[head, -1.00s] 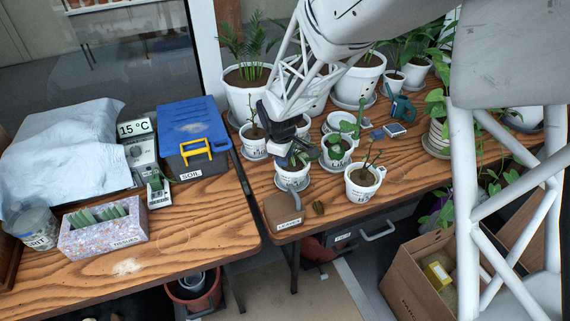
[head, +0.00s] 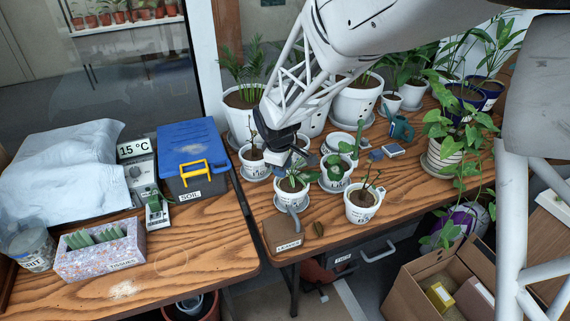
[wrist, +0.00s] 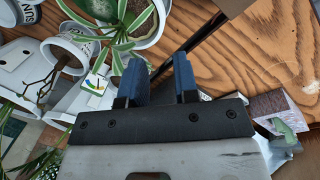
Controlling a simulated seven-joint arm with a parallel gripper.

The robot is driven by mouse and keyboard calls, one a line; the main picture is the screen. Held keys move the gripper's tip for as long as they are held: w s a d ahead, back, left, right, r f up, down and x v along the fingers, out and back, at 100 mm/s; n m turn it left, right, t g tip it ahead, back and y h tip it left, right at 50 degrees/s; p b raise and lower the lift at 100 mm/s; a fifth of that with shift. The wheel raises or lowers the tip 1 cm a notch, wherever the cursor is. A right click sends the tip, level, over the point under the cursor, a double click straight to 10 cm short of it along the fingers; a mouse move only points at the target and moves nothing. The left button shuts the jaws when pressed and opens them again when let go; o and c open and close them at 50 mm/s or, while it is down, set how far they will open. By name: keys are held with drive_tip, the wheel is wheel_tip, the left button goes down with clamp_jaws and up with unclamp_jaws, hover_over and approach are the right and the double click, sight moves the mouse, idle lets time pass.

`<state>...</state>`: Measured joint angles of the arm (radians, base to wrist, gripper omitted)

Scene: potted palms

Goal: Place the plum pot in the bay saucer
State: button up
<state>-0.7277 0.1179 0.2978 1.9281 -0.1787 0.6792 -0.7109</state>
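My gripper (head: 287,155) hangs over the pots at the front table's left end. In the wrist view its two blue fingers (wrist: 160,78) are apart with nothing between them. Small white labelled pots stand below: a twiggy one (head: 252,158) at the left, a striped-leaf one (head: 291,197) just under the gripper, a leafy one (head: 336,176), and a thin-stemmed one (head: 361,208) at the front right. I cannot read which label says plum. A pale round saucer or dish (head: 340,142) lies behind the leafy pot. I cannot make out a bay label.
A brown labelled box (head: 282,232) stands at the front edge. Large potted palms (head: 243,110) line the back. A teal watering can (head: 401,128) stands behind at the right. The left table holds a blue-lidded soil bin (head: 188,165) and a tissue box (head: 100,252).

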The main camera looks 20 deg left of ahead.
idle(0.4)
drive_tip(key=s+d+r+m, duration=0.2)
drive_tip(key=d+r+m, duration=0.15)
drive_tip(key=d, duration=0.55)
drive_tip(key=s+d+r+m, duration=0.2)
drive_tip(key=d+r, duration=0.3)
drive_tip(key=d, duration=0.4)
drive_tip(key=s+d+r+m, duration=0.1)
drive_tip(key=d+r+m, duration=0.3)
drive_tip(key=d, duration=0.5)
drive_tip(key=s+d+r+m, duration=0.2)
drive_tip(key=s+d+m, duration=0.2)
drive_tip(key=s+d, duration=0.6)
drive_tip(key=s+d+r+m, duration=0.2)
drive_tip(key=s+d+m, duration=0.2)
drive_tip(key=s+d, duration=0.6)
drive_tip(key=shift+s+m+t, duration=0.3)
drive_tip(key=shift+s+m, duration=0.05)
drive_tip(key=shift+s, duration=0.1)
